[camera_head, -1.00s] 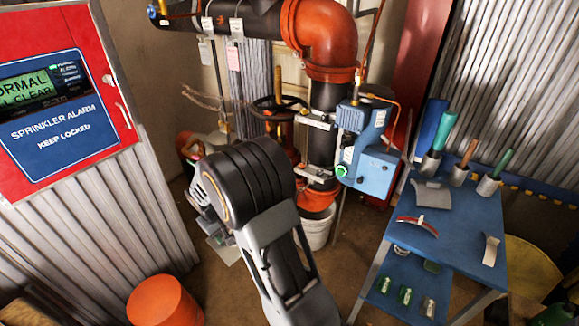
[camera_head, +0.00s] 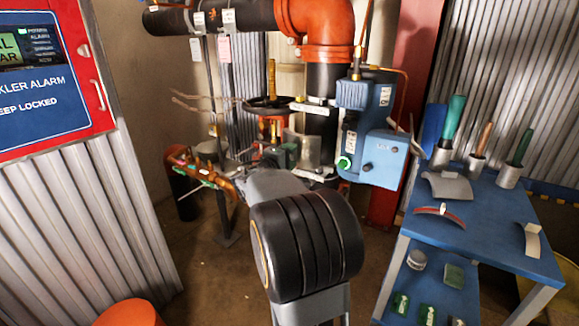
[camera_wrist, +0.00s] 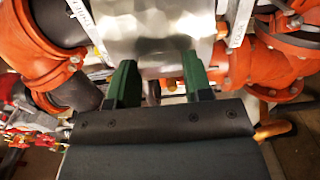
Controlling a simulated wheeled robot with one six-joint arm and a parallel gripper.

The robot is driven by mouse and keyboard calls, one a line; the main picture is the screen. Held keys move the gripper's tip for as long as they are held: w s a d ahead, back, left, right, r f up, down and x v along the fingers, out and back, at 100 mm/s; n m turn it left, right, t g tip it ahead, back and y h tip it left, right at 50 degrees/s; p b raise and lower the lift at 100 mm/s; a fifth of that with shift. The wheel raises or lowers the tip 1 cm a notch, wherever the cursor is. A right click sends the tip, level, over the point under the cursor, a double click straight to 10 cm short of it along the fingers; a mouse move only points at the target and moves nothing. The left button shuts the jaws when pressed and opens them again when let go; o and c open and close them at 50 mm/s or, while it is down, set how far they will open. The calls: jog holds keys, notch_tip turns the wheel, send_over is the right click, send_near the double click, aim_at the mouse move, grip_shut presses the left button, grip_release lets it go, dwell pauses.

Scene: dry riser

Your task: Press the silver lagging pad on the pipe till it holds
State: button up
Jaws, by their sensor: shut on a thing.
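The silver lagging pad (camera_wrist: 150,28) fills the top middle of the wrist view, a dented shiny sheet. The green fingers of my gripper (camera_wrist: 158,72) are shut on its near edge. In the head view my gripper (camera_head: 282,153) is at the pipe (camera_head: 321,122), a black upright run below an orange elbow. The pad (camera_head: 298,147) shows there as a grey patch at the pipe's left side, partly hidden by my arm. I cannot tell whether the pad touches the pipe.
A blue box (camera_head: 369,125) with a green button is close right of the pipe. A handwheel valve (camera_head: 272,104) stands to its left. The blue table (camera_head: 490,232) at right bears a grey curved piece (camera_head: 447,186) and a red one (camera_head: 439,214). A red alarm panel (camera_head: 92,70) is at left.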

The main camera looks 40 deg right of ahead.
jog(key=shift+r, duration=0.2)
jog(key=shift+f+b, duration=0.2)
jog(key=shift+b, duration=0.5)
jog(key=b+x, duration=0.2)
jog(key=x, duration=0.9)
jog(key=shift+r, duration=0.25)
jog(key=shift+d, duration=0.1)
jog(key=shift+b, duration=0.75)
dwell(0.8)
jog(key=shift+d, duration=0.45)
dwell(1.8)
jog(key=o, duration=0.9)
jog(key=shift+o, duration=0.2)
